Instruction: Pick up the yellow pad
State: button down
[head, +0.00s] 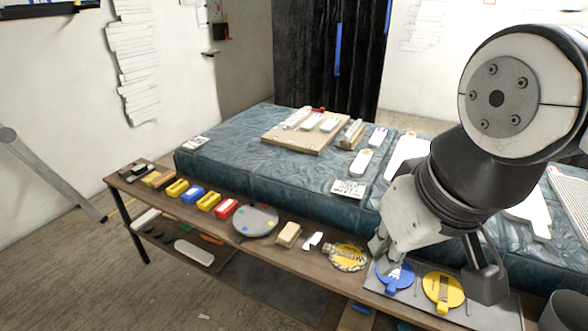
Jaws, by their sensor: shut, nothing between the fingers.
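A round yellow pad (443,290) with a dark strip across it lies on a grey mat at the right end of the wooden bench. A blue round pad (394,277) lies left of it, and a yellow round disc with dark lettering (347,257) lies further left. Which yellow piece is meant is not certain. My gripper (379,258) is shut and empty, pointing down above the bench near the blue pad's left edge, to the left of the yellow pad. Whether it touches anything is hard to tell.
The bench (275,255) also carries a grey round plate (255,221), a red block (226,208) and several yellow and blue blocks. Behind it stands a raised blue-green padded surface (230,160) bearing a wooden board (287,143) and white pieces.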

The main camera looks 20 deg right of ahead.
aim_at(347, 256)
jog(key=z, duration=0.4)
jog(key=i+z, duration=0.25)
jog(key=z, duration=0.2)
jog(key=i+j+z, duration=0.15)
jog(key=z, duration=0.3)
jog(key=i, duration=0.1)
